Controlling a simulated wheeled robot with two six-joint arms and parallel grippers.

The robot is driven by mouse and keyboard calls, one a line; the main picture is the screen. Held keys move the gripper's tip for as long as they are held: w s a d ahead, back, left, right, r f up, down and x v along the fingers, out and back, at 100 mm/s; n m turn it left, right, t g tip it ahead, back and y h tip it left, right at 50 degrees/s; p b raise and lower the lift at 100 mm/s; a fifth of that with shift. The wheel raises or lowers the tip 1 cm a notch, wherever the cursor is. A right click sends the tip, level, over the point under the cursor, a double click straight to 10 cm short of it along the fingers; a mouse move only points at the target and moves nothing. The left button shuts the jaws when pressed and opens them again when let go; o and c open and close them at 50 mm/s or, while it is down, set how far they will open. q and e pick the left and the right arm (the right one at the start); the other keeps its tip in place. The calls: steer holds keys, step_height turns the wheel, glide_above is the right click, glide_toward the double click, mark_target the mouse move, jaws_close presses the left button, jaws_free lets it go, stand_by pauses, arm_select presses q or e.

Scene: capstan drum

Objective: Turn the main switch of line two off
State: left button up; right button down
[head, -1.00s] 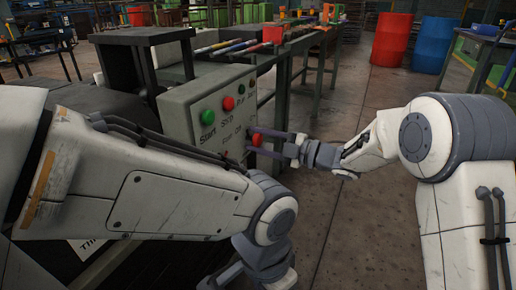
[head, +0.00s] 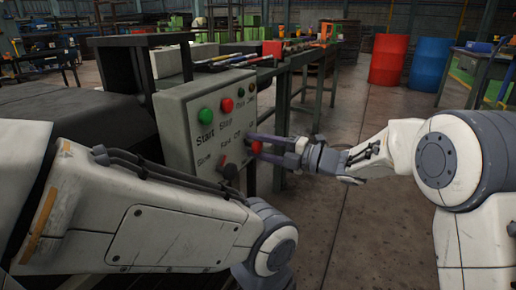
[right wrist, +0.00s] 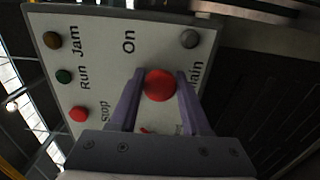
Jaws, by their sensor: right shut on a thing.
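A grey control box (head: 172,127) stands left of centre in the head view, with labelled buttons on its face. A red round knob (head: 256,147) is at its right edge. My right gripper (head: 257,142) reaches it from the right and is shut on it. In the right wrist view the red knob (right wrist: 160,85) sits between the two purple fingers, with "On" printed nearby and a label ending in "ain" partly hidden by a finger. Which way the knob points I cannot tell. My left arm crosses the lower left; its gripper is out of view.
A workbench stands behind. A red barrel (head: 388,59) and a blue barrel (head: 429,68) stand far back. The floor right of the box is clear.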

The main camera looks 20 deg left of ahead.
steer(key=shift+c, duration=2)
jaws_free()
steer(key=shift+d, duration=0.1)
steer(key=shift+d, duration=0.3)
steer(key=s+d+p, duration=0.2)
steer(key=d+p, duration=0.1)
steer(key=d, duration=0.6)
steer(key=shift+d, duration=0.25)
